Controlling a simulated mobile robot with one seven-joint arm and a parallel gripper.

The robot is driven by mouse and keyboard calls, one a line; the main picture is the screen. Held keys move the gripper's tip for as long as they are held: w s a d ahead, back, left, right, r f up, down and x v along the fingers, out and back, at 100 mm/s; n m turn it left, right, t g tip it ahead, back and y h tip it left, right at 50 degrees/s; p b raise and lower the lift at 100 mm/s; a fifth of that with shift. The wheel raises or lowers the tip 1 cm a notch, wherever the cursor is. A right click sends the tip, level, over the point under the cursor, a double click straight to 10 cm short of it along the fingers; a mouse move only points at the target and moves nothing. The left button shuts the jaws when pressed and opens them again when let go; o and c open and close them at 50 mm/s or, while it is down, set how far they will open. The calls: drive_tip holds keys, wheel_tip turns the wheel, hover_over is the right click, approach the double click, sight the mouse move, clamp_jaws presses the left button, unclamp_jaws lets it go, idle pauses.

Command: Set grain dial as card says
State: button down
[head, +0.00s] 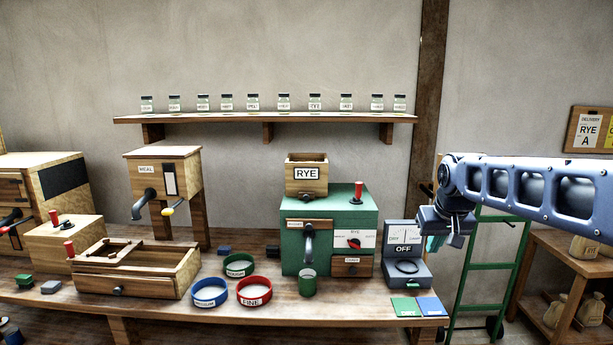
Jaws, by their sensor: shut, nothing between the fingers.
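The grain dial (354,242) is a small red knob on a white plate on the front of the green mill (291,246). RYE is printed above it; the side labels and the knob's exact pointing are too small to read surely. A delivery card (589,131) on a wooden board at the far right reads RYE and A; a yellow part beside it is cut off by the frame.
The OFF box (407,272) with a gauge stands right of the mill. A wooden RYE hopper (307,181) and a red-topped lever (358,195) top the mill. Colored rings (253,291) and a green cup (308,283) are in front. A green ladder-like frame (496,270) stands at right.

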sight(355, 246)
drive_tip(key=c, duration=2.1)
unclamp_jaws()
